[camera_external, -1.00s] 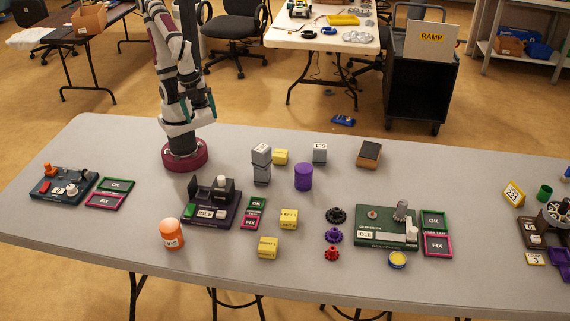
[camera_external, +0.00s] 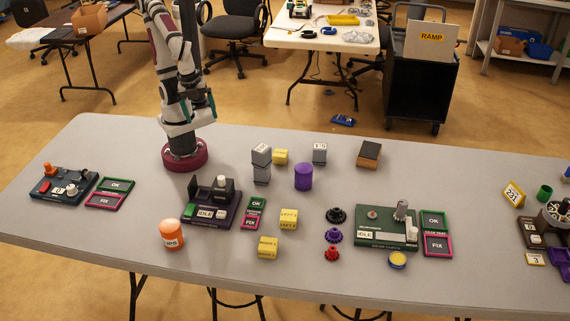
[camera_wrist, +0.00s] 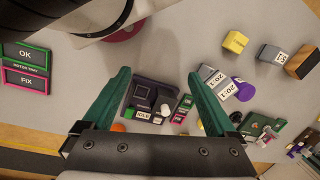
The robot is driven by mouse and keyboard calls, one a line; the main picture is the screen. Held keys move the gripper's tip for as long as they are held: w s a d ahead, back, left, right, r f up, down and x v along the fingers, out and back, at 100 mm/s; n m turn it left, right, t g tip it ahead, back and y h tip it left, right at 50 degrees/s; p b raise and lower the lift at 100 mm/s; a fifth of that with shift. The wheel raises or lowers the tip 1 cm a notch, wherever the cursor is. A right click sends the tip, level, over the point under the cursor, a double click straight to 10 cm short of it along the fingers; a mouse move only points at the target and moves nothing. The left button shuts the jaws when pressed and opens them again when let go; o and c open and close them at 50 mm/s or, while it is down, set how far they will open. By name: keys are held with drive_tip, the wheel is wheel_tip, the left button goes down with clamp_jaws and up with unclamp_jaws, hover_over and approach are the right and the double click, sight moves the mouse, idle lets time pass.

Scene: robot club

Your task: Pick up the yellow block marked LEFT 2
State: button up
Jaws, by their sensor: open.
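The middle one's label seems to read LEFT 2, but the print is too small to be sure. In the wrist view the back yellow block (camera_wrist: 235,41) shows at upper right, and a yellow sliver (camera_wrist: 200,124) shows beside the right finger. My gripper (camera_wrist: 157,100) is open and empty, with teal fingers wide apart, high above the table and away from the blocks.
A dark motor station (camera_external: 212,218), an orange jar (camera_external: 172,235) and gears (camera_external: 334,236) surround the front blocks. Bare table lies along the front edge.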

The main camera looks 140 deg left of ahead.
drive_tip(key=shift+o, duration=0.6)
drive_tip(key=w+d+f+n+g+h, duration=0.1)
drive_tip(key=w+d+n+h, duration=0.5)
drive_tip(key=n, duration=0.3)
drive_tip(key=w+a+f+n+t+h, duration=0.1)
drive_tip(key=w+a+n+t+h, duration=0.1)
drive_tip(key=w+n, duration=0.45)
drive_tip(key=w+a+f+n+t+h, duration=0.2)
drive_tip(key=w+n+h, duration=0.1)
drive_tip(key=w+n, duration=0.4)
drive_tip(key=w+a+f+n+t, duration=0.2)
drive_tip(key=w+a+n+t, duration=0.25)
drive_tip(key=w+a, duration=0.2)
drive_tip(key=n+t+y, duration=0.2)
drive_tip(key=n+t, duration=0.1)
drive_tip(key=n, duration=0.5)
approach(289, 214)
wheel_tip(289, 214, up, 5)
drive_tip(key=w+d, duration=0.1)
drive_tip(key=w, duration=0.1)
drive_tip(key=f, duration=0.7)
drive_tip(key=shift+d+f, duration=0.1)
drive_tip(key=shift+d, duration=0.25)
drive_tip(key=x, duration=0.7)
drive_tip(key=shift+w, duration=0.2)
drive_tip(key=c, duration=1.5)
drive_tip(key=shift+r, duration=0.3)
